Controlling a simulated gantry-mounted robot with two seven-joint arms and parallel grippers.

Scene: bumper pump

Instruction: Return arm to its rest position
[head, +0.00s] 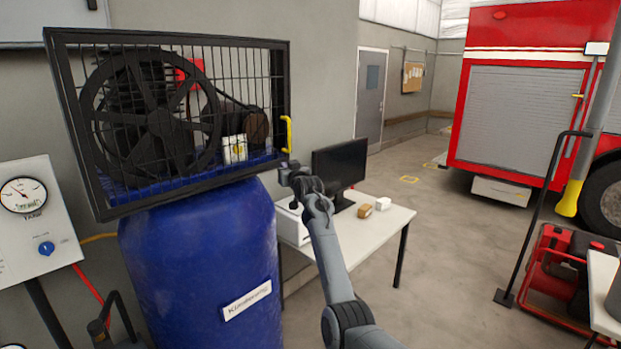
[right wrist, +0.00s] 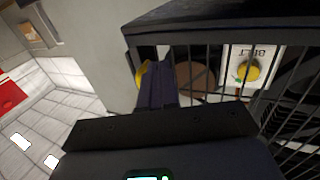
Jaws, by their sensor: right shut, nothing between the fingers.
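My right arm reaches up from the bottom of the head view. Its gripper (head: 287,170) is beside the lower right corner of the black wire cage (head: 285,75), just below the yellow handle (head: 287,133). In the right wrist view the gripper fingers (right wrist: 157,85) are together with nothing between them. The yellow handle (right wrist: 142,75) shows partly behind them, with the cage bars to the right. I cannot tell whether the fingers touch the cage. My left gripper is not in view.
The blue tank (head: 200,270) stands under the cage. A white table (head: 385,225) with a monitor (head: 340,165) and small boxes is behind my right arm. A gauge panel (head: 35,215) is at left. A red truck (head: 535,30) and red machine (head: 555,275) are at right. Open floor lies between.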

